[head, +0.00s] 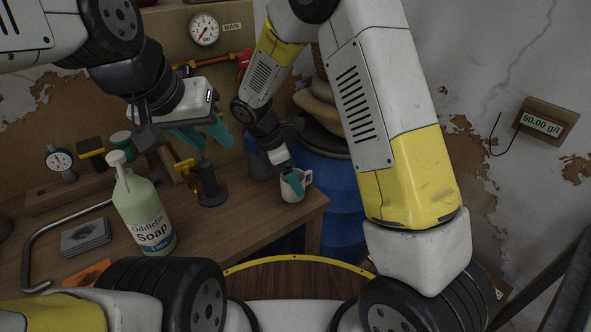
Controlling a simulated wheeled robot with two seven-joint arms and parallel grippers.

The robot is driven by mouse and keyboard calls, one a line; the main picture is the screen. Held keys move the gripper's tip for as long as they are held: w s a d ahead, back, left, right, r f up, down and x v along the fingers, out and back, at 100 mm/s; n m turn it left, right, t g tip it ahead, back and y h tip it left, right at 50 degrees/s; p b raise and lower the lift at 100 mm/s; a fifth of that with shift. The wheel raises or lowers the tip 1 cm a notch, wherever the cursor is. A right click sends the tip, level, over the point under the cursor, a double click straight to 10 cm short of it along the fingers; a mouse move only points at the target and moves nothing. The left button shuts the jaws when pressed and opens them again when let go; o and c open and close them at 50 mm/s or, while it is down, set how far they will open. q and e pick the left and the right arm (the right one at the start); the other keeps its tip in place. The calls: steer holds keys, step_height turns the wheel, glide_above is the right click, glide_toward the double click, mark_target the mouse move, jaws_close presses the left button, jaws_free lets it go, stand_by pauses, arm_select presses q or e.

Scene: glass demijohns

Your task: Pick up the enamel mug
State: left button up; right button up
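The enamel mug (296,192) is pale with a handle on its right side. It stands upright near the right corner of the wooden bench. My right gripper (290,181) reaches down to the mug from above. One teal finger shows at the mug's mouth and overlaps its near wall. The other finger is hidden, so I cannot tell whether the gripper is closed on the wall. My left gripper (203,135) hangs above the back of the bench, its two teal fingers apart with nothing seen between them.
A green soap bottle (146,212) stands at the bench's left. A dark stand (211,188) and a dark blue container (259,160) are left of the mug. A blue barrel (333,190) stands beyond the bench's right edge. Bare bench (240,222) lies in front of the mug.

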steer(key=shift+d+f, duration=0.15)
steer(key=shift+f, duration=0.25)
steer(key=shift+c, duration=0.5)
steer(key=c, duration=1.4)
steer(key=shift+c, duration=0.2)
steer(key=shift+r, duration=0.15)
